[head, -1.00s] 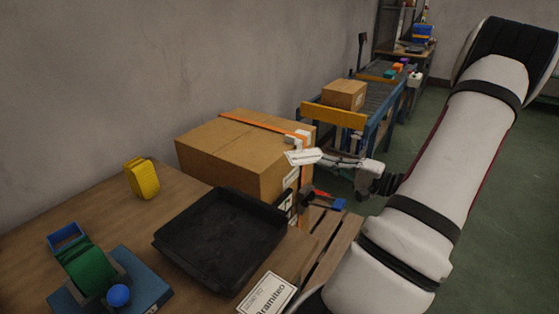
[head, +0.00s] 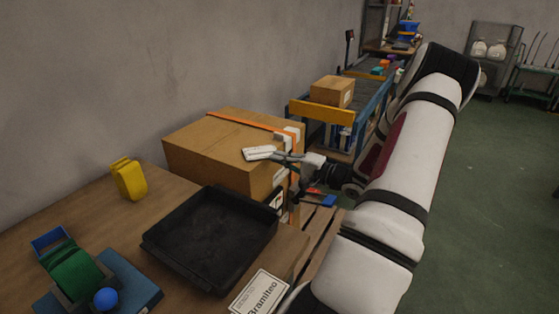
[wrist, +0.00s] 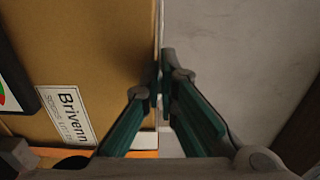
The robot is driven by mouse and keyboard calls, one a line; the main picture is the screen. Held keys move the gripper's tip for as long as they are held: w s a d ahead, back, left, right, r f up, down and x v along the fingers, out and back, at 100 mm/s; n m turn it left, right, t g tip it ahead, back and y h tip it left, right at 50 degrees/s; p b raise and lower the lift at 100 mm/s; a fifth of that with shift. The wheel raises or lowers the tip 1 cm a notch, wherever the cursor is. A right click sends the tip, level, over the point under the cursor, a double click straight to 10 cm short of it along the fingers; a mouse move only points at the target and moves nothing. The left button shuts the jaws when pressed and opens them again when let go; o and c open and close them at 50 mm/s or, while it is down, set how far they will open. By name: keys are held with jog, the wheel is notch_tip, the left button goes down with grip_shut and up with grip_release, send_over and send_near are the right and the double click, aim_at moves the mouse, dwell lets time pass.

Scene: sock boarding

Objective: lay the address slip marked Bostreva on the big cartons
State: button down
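My gripper (wrist: 162,85) is shut on a white slip, which shows nearly edge-on as a thin pale line (wrist: 158,25) in the wrist view. In the head view the held slip (head: 258,153) is over the near right part of the big carton's top; I cannot tell whether it touches. Its print is too small to read. The big brown carton (head: 200,145) has an orange strap and a white label on its side. The wrist view shows a brown carton face (wrist: 100,45) with a label (wrist: 66,115) starting "Brivenn".
A slip reading "Bramiteo" (head: 262,293) lies on the table (head: 85,205) beside a black tray (head: 150,250). A conveyor (head: 372,100) with a small carton (head: 332,91) is behind.

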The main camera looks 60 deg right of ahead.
jog(key=shift+f, duration=0.2)
jog(key=c, duration=1.8)
grip_release()
jog(key=shift+r, duration=0.15)
